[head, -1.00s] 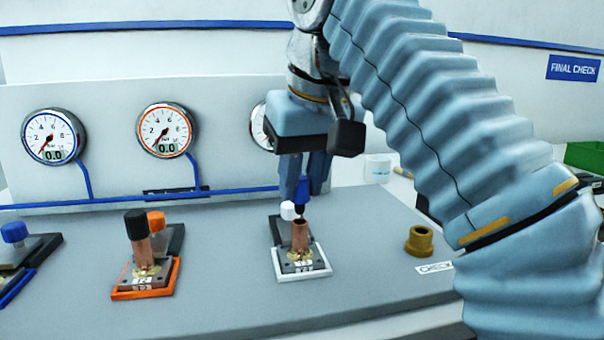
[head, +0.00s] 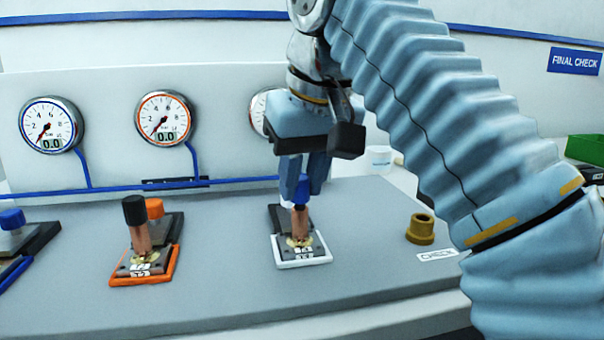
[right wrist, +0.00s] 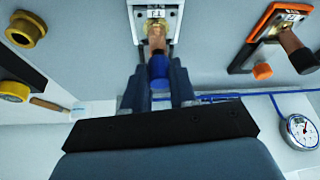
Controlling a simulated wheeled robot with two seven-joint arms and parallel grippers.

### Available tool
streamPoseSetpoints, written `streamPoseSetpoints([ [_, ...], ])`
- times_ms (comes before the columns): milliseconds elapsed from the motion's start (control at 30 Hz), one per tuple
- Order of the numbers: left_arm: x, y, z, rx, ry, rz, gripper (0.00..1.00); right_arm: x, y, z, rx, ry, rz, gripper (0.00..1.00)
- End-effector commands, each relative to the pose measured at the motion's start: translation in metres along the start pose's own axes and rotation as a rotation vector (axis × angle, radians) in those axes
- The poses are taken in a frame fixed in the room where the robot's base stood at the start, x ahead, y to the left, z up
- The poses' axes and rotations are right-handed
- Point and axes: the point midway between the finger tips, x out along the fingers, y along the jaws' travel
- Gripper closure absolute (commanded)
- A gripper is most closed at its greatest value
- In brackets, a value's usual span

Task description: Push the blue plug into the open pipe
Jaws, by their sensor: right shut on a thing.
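The blue plug (head: 302,184) is between the fingers of my right gripper (head: 304,192), which is shut on it. It points down at the top of the copper pipe (head: 300,222) on the white-framed stand. The plug's lower end meets the pipe mouth; how deep it sits is hidden. In the right wrist view the blue plug (right wrist: 158,68) lies in line with the copper pipe (right wrist: 156,40), between the two fingers. My left gripper is not in view.
A black-capped copper pipe (head: 137,225) stands on an orange-framed base to the left. A brass fitting (head: 420,230) sits on the bench to the right. A white cap (head: 287,204) is close behind the pipe. Gauges line the back panel.

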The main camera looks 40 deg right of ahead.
Motion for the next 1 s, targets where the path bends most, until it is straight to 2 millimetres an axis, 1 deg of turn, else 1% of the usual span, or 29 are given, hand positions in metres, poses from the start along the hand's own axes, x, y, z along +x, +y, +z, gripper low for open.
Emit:
streamPoseSetpoints([
  [400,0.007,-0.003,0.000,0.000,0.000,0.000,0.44,0.010,0.000,0.004,0.000,0.001,0.000,1.00],
  [433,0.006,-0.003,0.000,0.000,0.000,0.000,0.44,0.009,0.000,0.004,0.000,0.001,0.000,0.69],
  [600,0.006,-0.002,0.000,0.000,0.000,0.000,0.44,0.009,0.000,0.004,0.000,0.001,0.000,0.44],
  [900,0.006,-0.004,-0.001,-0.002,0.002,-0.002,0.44,0.009,0.000,0.004,0.000,0.000,0.000,0.44],
  [933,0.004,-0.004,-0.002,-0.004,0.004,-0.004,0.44,0.007,0.000,0.003,0.000,0.001,0.000,0.44],
  [1000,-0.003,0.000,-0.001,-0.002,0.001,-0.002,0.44,-0.004,0.000,0.002,-0.001,0.001,-0.001,0.44],
])
